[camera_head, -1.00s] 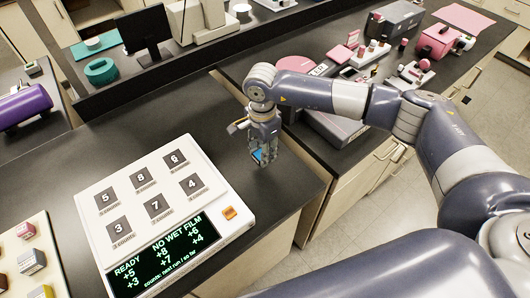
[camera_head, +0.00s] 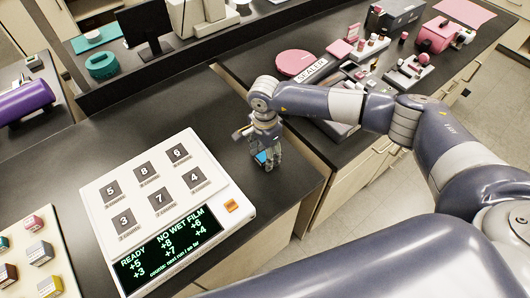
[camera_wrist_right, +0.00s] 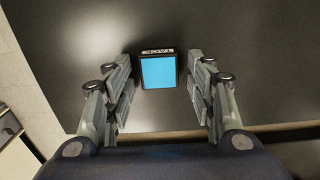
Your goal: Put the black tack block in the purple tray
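The black block with a bright blue face (camera_wrist_right: 158,72) stands on the dark bench top, its small printed label on the far edge. My right gripper (camera_wrist_right: 160,88) is open, its fingers on either side of the block with a visible gap each side. In the head view, the right gripper (camera_head: 264,152) points down at the bench, and a bit of the block's blue face (camera_head: 261,157) shows between the fingers. I make out no purple tray in these frames. My left gripper is not in view.
A white panel device (camera_head: 238,207) with numbered dark squares and a lit display lies left of the gripper. A cream tray (camera_head: 66,258) of coloured blocks is at lower left. A purple cylinder (camera_head: 24,103) lies far left. A pink-lidded sealer (camera_head: 294,62) stands behind my right arm.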

